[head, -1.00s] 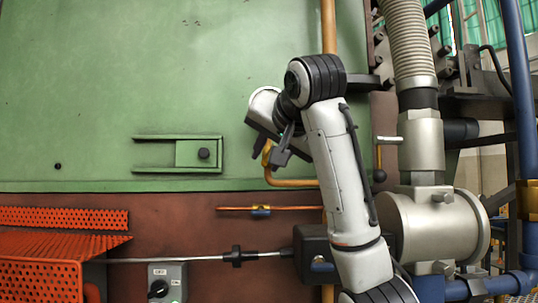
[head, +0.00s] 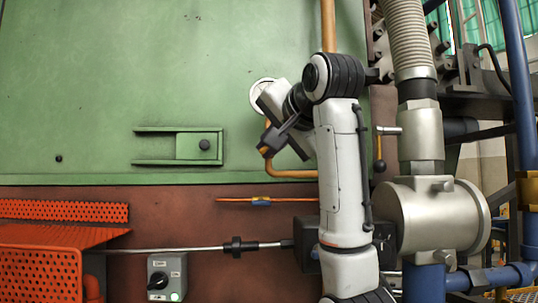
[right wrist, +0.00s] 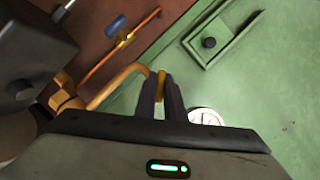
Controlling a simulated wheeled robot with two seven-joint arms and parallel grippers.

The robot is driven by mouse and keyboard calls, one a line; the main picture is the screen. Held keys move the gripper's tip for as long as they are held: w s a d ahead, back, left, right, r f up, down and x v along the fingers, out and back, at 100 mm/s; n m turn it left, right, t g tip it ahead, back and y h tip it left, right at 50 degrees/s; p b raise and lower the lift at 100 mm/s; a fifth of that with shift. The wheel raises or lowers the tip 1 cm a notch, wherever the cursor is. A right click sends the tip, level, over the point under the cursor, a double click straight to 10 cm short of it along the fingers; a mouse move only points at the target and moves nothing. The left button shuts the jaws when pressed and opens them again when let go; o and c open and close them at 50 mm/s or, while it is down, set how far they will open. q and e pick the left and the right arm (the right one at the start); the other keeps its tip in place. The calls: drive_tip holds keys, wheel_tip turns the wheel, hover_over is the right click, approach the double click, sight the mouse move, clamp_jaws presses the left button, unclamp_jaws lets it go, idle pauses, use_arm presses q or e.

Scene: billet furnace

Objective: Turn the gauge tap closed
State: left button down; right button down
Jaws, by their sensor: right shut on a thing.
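The gauge tap's yellow handle (right wrist: 161,84) is between the two dark fingers of my right gripper (right wrist: 160,98) in the right wrist view. The gripper is shut on it. In the head view my right gripper (head: 268,149) is at the copper-coloured pipe (head: 291,174), just below the round white gauge (head: 262,96). The fingers hide most of the handle there, and my wrist partly covers the gauge. The gauge also shows at the right of the fingers in the wrist view (right wrist: 206,116). My left gripper is not in view.
A thin copper pipe with a blue-handled valve (head: 260,202) runs below. A green latch bracket (head: 200,148) projects from the green panel at left. A grey switch box (head: 166,277) and orange perforated guard (head: 40,272) are lower left. A metal cylinder (head: 430,218) stands right.

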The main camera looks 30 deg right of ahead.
drive_tip(key=shift+f+m+t+y+b, duration=0.2)
drive_tip(key=shift+m+t+y+b, duration=0.15)
drive_tip(key=shift+m+b, duration=0.3)
drive_tip(key=shift+m+t+b, duration=0.55)
drive_tip(key=shift+m, duration=0.6)
drive_tip(key=shift+m+b, duration=0.3)
drive_tip(key=shift+m, duration=0.3)
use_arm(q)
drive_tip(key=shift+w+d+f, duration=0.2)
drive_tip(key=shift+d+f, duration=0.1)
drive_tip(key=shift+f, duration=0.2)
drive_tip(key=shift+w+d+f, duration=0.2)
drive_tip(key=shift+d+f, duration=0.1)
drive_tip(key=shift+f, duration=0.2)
use_arm(e)
drive_tip(key=shift+r+m+t, duration=0.1)
drive_tip(key=shift+m+t, duration=0.4)
drive_tip(key=shift+m, duration=0.2)
use_arm(q)
drive_tip(key=shift+b, duration=0.3)
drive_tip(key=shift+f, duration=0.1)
use_arm(e)
drive_tip(key=c, duration=1.8)
unclamp_jaws()
drive_tip(key=shift+r, duration=0.1)
drive_tip(key=shift+c, duration=0.2)
